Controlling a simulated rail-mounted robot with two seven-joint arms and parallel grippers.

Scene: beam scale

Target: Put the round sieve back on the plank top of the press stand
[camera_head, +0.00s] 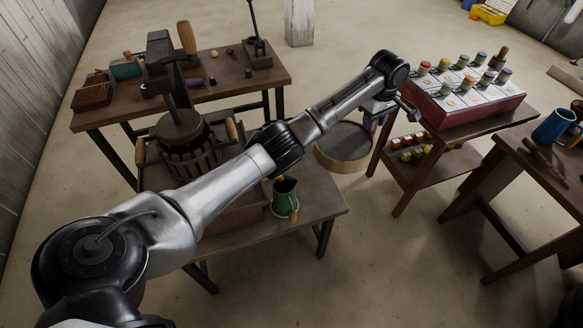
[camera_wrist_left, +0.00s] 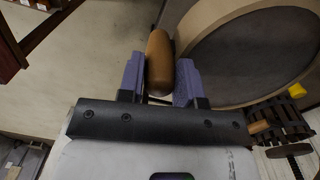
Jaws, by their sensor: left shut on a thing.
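The round sieve (camera_head: 345,143), with a tan wooden rim and dark mesh, is held in the air to the right of the press stand in the head view. My left gripper (camera_head: 377,107) is at its far right side, partly hidden by my wrist. In the left wrist view my left gripper (camera_wrist_left: 159,66) is shut on the sieve's wooden handle (camera_wrist_left: 159,50); the sieve (camera_wrist_left: 250,55) fills the upper right. The press stand (camera_head: 318,196) has a bare strip of plank top at its right. My right gripper is not in view.
A slatted press (camera_head: 188,150) and a green jug (camera_head: 285,197) stand on the press stand. A workbench (camera_head: 232,78) with tools is behind. A table with a red case of jars (camera_head: 465,105) is right of the sieve. A blue mug (camera_head: 553,127) stands far right.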

